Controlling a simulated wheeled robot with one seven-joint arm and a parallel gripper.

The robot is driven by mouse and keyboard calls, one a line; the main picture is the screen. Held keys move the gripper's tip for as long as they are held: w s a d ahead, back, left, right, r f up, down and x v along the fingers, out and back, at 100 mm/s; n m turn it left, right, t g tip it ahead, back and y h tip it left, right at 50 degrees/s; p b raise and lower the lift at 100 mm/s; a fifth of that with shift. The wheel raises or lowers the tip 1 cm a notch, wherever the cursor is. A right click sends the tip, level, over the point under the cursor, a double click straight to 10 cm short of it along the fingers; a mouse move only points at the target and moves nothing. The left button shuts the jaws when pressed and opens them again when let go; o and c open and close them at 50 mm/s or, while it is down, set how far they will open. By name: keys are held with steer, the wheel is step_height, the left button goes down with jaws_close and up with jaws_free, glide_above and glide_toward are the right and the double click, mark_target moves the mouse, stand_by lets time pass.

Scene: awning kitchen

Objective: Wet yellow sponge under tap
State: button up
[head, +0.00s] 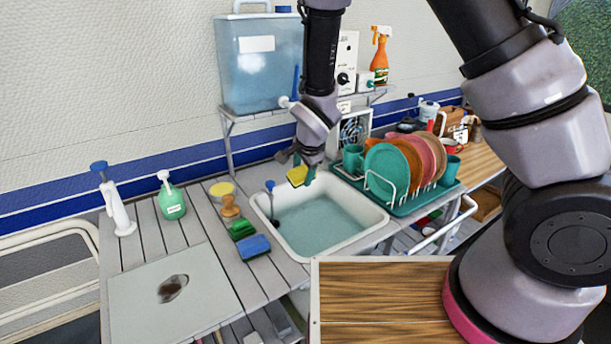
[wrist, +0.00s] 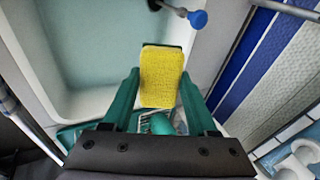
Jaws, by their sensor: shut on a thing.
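My gripper (head: 302,168) has green fingers and hangs above the back edge of the sink. It is shut on the yellow sponge (head: 297,176), which also shows between the fingers in the wrist view (wrist: 161,72). The sink (head: 376,222) is a white basin with bluish water (head: 318,218). A white spout (head: 286,101) with a blue lever (head: 295,82) sits at the front of the blue water tank (head: 258,66), above and behind the gripper; my arm partly hides this area. A blue-knobbed fitting (head: 270,186) stands at the sink's back left, also in the wrist view (wrist: 197,19).
A dish rack (head: 430,207) with plates and cups stands right of the sink. A blue sponge (head: 254,246), green and wooden brushes (head: 242,229) and a green soap bottle (head: 171,199) stand left of it. A shelf (head: 265,112) carries the tank.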

steer(key=shift+w+a+f, duration=0.15)
steer(key=shift+w+a, duration=0.1)
steer(key=shift+w, duration=0.6)
steer(key=shift+w+a+f, duration=0.2)
steer(key=shift+w+a, duration=0.1)
steer(key=shift+w, duration=0.6)
steer(key=shift+w+a+f, duration=0.15)
steer(key=shift+w+a, duration=0.1)
steer(key=shift+w, duration=0.6)
steer(key=s+d, duration=0.2)
steer(key=s, duration=0.5)
steer(key=shift+s+d, duration=0.2)
steer(key=shift+s, duration=0.1)
steer(key=shift+s, duration=0.1)
steer(key=s+d+r, duration=0.1)
steer(key=s+r, duration=0.3)
steer(key=shift+s+d, duration=0.2)
steer(key=shift+s, duration=0.1)
steer(key=shift+s, duration=0.1)
stand_by(0.5)
